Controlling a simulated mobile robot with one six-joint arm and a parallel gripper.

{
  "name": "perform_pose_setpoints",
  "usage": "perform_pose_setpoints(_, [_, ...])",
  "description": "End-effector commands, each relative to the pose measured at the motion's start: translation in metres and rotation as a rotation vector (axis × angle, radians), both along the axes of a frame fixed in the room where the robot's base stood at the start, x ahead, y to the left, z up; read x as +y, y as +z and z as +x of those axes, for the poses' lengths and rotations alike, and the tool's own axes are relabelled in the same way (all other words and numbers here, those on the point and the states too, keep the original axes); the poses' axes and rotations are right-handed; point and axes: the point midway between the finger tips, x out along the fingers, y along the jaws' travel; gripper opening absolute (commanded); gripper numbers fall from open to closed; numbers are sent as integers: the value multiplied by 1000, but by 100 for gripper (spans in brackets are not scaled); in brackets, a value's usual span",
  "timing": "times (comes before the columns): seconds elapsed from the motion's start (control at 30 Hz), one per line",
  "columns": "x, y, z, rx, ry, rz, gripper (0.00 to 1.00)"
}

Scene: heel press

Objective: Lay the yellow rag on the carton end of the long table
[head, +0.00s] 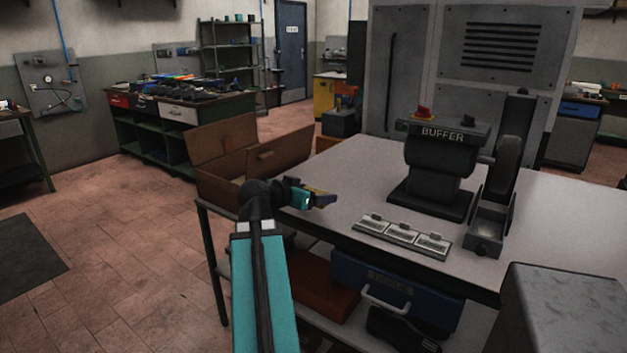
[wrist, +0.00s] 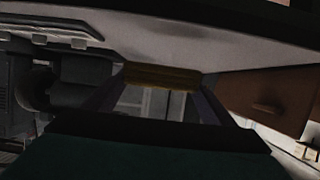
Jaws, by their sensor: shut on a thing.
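My gripper (head: 324,199) is above the left part of the long table (head: 345,178), beside the open brown carton (head: 228,160) on that end. It is shut on the yellow rag (head: 321,193), a small dull-yellow piece partly hidden by the fingers. In the wrist view the rag (wrist: 162,77) spans the gap between the fingertips. The carton also shows at the right of the wrist view (wrist: 268,97). I cannot tell the exact height of the rag above the tabletop.
A buffer machine (head: 438,160) stands mid-table, with a labelled tray strip (head: 402,236) in front and a small grey bin (head: 489,228) to its right. A grey block (head: 565,310) is at the near right. The tabletop between carton and buffer is clear.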

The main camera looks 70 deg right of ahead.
Motion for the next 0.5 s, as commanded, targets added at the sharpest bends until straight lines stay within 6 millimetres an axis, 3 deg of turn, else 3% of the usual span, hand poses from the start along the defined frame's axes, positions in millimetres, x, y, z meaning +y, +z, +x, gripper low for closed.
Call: perform_pose_setpoints(0.5, [-5,3,2,2,1,1,56])
